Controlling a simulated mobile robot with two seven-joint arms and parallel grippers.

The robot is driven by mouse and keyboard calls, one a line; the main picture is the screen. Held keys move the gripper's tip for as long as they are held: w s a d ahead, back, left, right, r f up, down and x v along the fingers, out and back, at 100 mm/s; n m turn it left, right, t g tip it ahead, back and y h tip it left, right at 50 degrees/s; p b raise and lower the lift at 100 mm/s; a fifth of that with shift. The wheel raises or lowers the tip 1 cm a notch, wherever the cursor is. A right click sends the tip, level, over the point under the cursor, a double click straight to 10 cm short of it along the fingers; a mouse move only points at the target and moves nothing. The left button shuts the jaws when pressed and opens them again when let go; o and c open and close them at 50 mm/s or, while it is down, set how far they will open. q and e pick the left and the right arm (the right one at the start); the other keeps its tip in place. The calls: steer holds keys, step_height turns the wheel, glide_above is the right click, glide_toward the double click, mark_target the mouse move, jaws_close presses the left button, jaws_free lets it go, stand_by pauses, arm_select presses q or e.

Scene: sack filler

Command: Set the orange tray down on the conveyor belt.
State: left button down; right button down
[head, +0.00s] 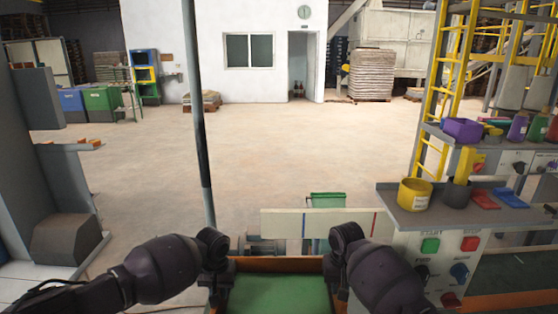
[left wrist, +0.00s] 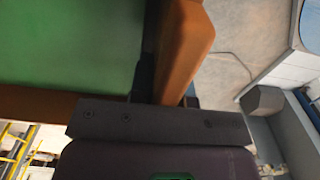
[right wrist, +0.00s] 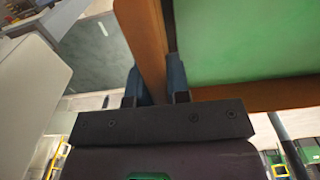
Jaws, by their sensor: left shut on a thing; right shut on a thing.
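The orange tray (head: 280,264) is at the bottom middle of the head view, with a green surface inside its walls. My left gripper (head: 222,284) is shut on its left side wall, and my right gripper (head: 338,284) is shut on its right side wall. In the left wrist view the orange wall (left wrist: 186,45) passes between the fingers. The right wrist view shows the same grip on the other wall (right wrist: 143,35). The tray's near side is cut off by the frame. I cannot pick out the conveyor belt with certainty, nor whether anything supports the tray.
A cream rail (head: 290,223) with blue and red marks stands just beyond the tray. A control panel (head: 440,255) with buttons is close on the right, under a shelf holding a yellow pot (head: 414,194). A thin grey post (head: 197,110) rises on the left. Open floor lies beyond.

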arm_select(q)
steer(key=shift+w+a, duration=0.25)
arm_select(e)
steer(key=shift+w+d, duration=0.25)
steer(key=shift+s, duration=0.1)
